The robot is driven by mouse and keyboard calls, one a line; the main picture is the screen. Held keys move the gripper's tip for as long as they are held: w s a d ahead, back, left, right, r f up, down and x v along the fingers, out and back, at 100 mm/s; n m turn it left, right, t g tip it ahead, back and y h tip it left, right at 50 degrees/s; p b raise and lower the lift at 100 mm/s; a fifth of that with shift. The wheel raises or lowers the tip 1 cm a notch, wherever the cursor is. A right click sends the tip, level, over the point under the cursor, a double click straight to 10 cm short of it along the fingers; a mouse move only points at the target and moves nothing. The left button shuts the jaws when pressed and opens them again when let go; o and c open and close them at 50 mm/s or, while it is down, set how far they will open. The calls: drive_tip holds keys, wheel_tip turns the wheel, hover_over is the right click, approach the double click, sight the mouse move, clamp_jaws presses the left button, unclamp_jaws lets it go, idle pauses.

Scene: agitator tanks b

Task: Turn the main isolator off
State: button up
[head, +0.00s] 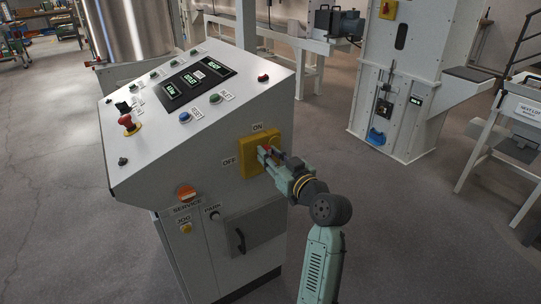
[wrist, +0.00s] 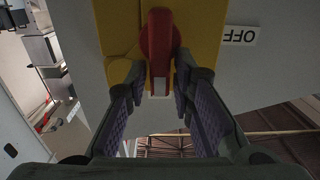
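The main isolator is a yellow plate (head: 247,158) with a red handle (wrist: 160,42) on the sloped-top console's front. An ON label (head: 258,126) sits above it and an OFF label (head: 229,162) to its left. In the wrist view the OFF label (wrist: 238,36) appears upside down at the right. The handle's white-marked end points down in that inverted picture, towards the ON side. My gripper (head: 271,154) is at the handle, its fingers (wrist: 159,82) on either side of the handle's end. Narrow gaps seem to show; contact is unclear. My gripper partly hides the handle in the head view.
The console top holds a red emergency button (head: 128,122), small displays (head: 192,81) and several coloured buttons. A white machine (head: 395,85) stands behind right.

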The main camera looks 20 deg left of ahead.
clamp_jaws()
drive_tip(key=shift+f+n+b, duration=0.15)
drive_tip(key=shift+n+b, duration=0.15)
drive_tip(key=shift+b, duration=0.45)
drive_tip(key=n+b, duration=0.4)
drive_tip(key=b, duration=0.1)
drive_tip(key=s+a+f+n+b, duration=0.1)
drive_tip(key=n+b, duration=0.3)
drive_tip(key=b, duration=0.2)
drive_tip(key=s+n+b, duration=0.1)
drive_tip(key=n+b, duration=0.3)
drive_tip(key=b, duration=0.2)
drive_tip(key=shift+a+f+n, duration=0.2)
drive_tip(key=shift+f+n, duration=0.2)
drive_tip(key=n+b, duration=0.2)
drive_tip(key=n, duration=0.1)
drive_tip(key=n+b, duration=0.1)
drive_tip(key=b, duration=0.1)
drive_tip(key=shift+a+f+n, duration=0.1)
drive_tip(key=shift+f+n, duration=0.15)
drive_tip(key=shift+n, duration=0.05)
